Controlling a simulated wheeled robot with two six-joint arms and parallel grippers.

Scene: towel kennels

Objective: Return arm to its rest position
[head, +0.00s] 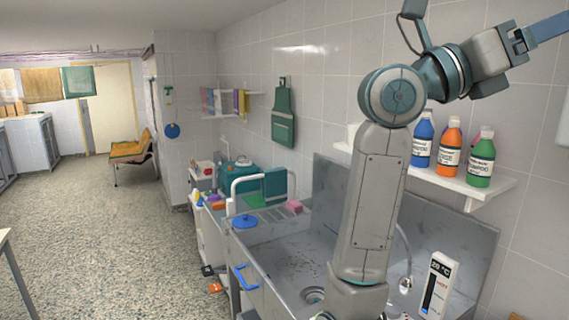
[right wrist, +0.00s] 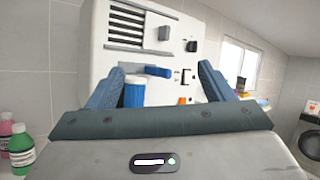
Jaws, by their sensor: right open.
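My right arm (head: 375,200) stands raised in front of the sink in the head view, bent at the top so that its wrist reaches to the upper right edge. In the right wrist view my right gripper (right wrist: 160,76) is open, its two blue fingers spread wide, with nothing gripped. A white panel with dark vents (right wrist: 160,35) and a blue cylinder with a white top (right wrist: 134,94) show beyond the fingers. How far off they are I cannot tell. My left gripper is in neither view.
A wall shelf (head: 450,186) with blue (head: 422,140), orange (head: 449,147) and green (head: 480,160) bottles is close behind the arm. Below is the metal sink (head: 280,262), with a white temperature display (head: 437,287) at right. The floor (head: 100,220) at left is open.

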